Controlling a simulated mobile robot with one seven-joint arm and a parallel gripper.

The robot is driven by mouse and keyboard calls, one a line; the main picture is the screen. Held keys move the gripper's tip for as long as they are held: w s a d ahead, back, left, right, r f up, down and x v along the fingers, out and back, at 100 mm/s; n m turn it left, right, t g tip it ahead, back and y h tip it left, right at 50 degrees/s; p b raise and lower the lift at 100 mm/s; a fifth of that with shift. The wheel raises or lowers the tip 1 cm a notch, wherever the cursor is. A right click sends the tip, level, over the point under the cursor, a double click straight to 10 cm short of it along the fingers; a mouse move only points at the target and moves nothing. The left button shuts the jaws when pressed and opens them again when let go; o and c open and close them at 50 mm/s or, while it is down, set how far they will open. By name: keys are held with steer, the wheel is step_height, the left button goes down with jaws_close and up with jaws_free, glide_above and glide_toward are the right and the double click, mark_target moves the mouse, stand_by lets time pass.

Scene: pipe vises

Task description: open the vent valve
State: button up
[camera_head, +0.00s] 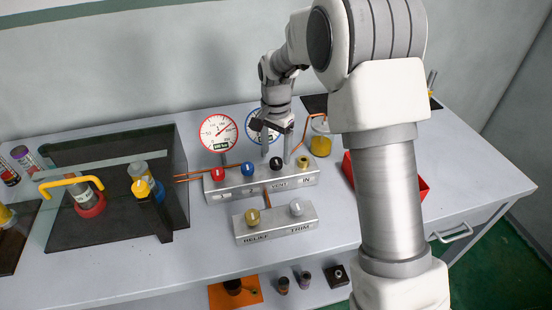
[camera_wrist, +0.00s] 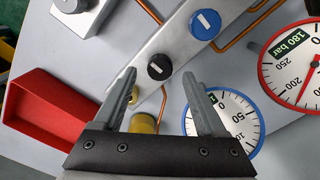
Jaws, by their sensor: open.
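The vent valve is a round black knob (camera_head: 276,163) with a white mark, above the VENT lettering on the grey manifold block (camera_head: 225,192). In the wrist view the black knob (camera_wrist: 160,66) sits ahead of the gap between my fingertips. My gripper (camera_head: 277,155) is open, pointing down over the block; its fingers show either side of the knob in the head view. In the wrist view my gripper (camera_wrist: 160,75) holds nothing. I cannot tell whether a finger touches the knob. A blue knob (camera_head: 248,168) is just left of it, a red knob (camera_head: 217,174) further left.
A red gauge (camera_head: 218,130) and a partly hidden blue gauge (camera_head: 252,124) stand behind the block. A brass fitting (camera_head: 303,162) and a yellow jar (camera_head: 321,145) are right. A lower block (camera_head: 280,228) carries RELIEF and TRIM knobs. A red bin (camera_head: 422,188) stands further right.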

mark_target(276, 164)
steer(key=shift+f, duration=1.5)
steer(key=shift+c, duration=0.3)
jaws_close()
